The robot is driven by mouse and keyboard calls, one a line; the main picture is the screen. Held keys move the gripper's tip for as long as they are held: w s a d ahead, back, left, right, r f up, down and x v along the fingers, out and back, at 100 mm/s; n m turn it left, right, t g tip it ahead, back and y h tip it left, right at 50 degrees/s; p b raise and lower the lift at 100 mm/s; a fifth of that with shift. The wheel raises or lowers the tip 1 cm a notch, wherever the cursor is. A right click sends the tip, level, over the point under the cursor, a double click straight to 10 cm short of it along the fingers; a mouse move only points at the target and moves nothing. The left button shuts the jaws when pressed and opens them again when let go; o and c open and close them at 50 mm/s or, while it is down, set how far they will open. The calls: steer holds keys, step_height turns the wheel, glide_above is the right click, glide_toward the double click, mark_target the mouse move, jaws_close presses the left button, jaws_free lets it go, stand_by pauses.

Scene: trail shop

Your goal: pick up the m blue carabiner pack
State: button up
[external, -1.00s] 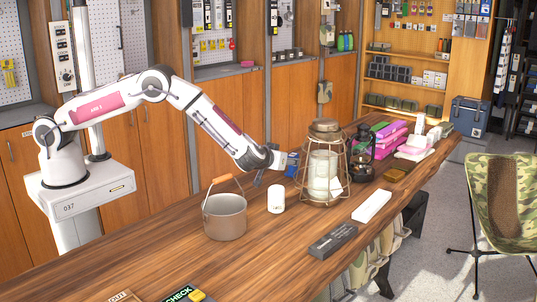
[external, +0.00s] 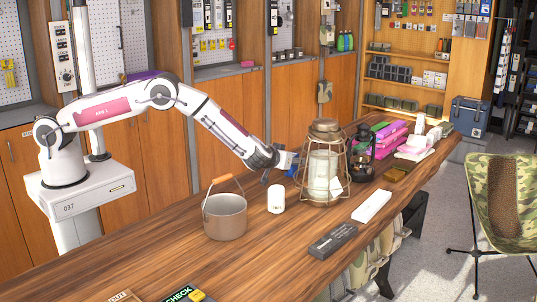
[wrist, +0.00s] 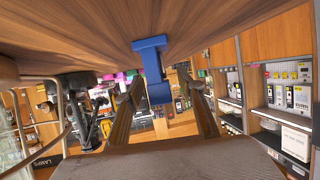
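A blue item (wrist: 152,70), which looks like the blue carabiner pack, stands by the wooden counter in the wrist view; any size mark is unreadable. In the external view only a bit of blue (external: 291,172) shows beside the lantern, mostly hidden by my gripper. My gripper (external: 283,168) reaches in low over the counter, just left of the caged lantern. In the wrist view its two fingers (wrist: 160,82) are well apart. The blue item lies between the fingertips or just beyond them, with space on both sides; contact cannot be seen.
The caged lantern (external: 323,165) stands close to the right of my gripper. A white mug (external: 276,199) and a pot (external: 225,217) with a raised handle stand in front. A dark lantern (external: 362,155) and pink packs (external: 388,140) are farther back. The left counter is largely clear.

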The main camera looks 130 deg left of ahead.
stand_by(0.4)
jaws_close()
steer(key=shift+r, duration=0.1)
steer(key=shift+r, duration=4.95)
